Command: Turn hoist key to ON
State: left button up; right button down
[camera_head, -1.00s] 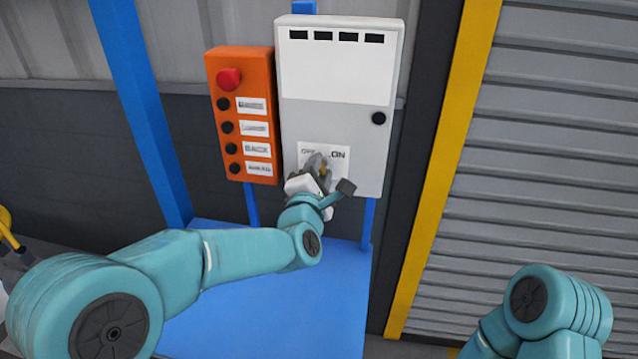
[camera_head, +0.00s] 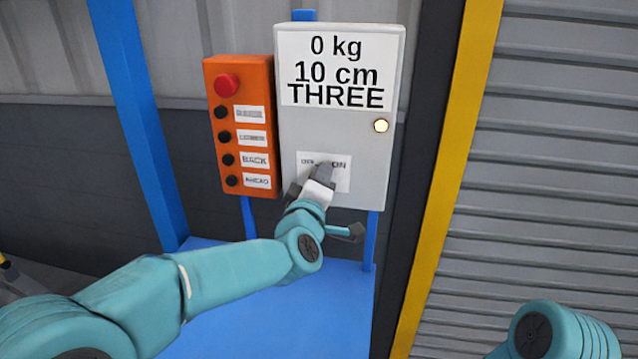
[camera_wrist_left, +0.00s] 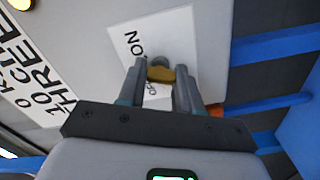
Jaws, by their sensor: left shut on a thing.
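The hoist key is brass-coloured and shows in the left wrist view (camera_wrist_left: 160,74), in front of a white OFF/ON label (camera_wrist_left: 183,40). My left gripper (camera_wrist_left: 160,88) is shut on the key. In the head view my left gripper (camera_head: 322,178) is at the label (camera_head: 342,176) on the lower front of the grey control box (camera_head: 335,128), and hides the key and part of the lettering. The box's display (camera_head: 336,70) reads "0 kg, 10 cm, THREE". A lamp (camera_head: 381,126) below it is lit pale yellow. My right gripper is out of view.
An orange button box (camera_head: 238,90) with a red button (camera_head: 227,85) and several black buttons is just left of the grey box. A blue surface (camera_head: 290,320) lies below. A blue post (camera_head: 140,110) stands left, and a yellow strip (camera_head: 450,130) and shutter (camera_head: 550,170) are right.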

pick_arm(q)
jog(key=shift+a+r+m, duration=0.1)
jog(key=shift+r+m, duration=0.1)
jog(key=shift+m, duration=0.7)
jog(key=shift+r+m, duration=0.15)
jog(key=shift+m, duration=0.75)
jog(key=o, duration=1)
jog(key=shift+w, duration=0.1)
jog(key=shift+o, duration=0.2)
jog(key=shift+f, duration=0.2)
jog(key=s+a+b, duration=0.3)
jog(key=s, duration=1.3)
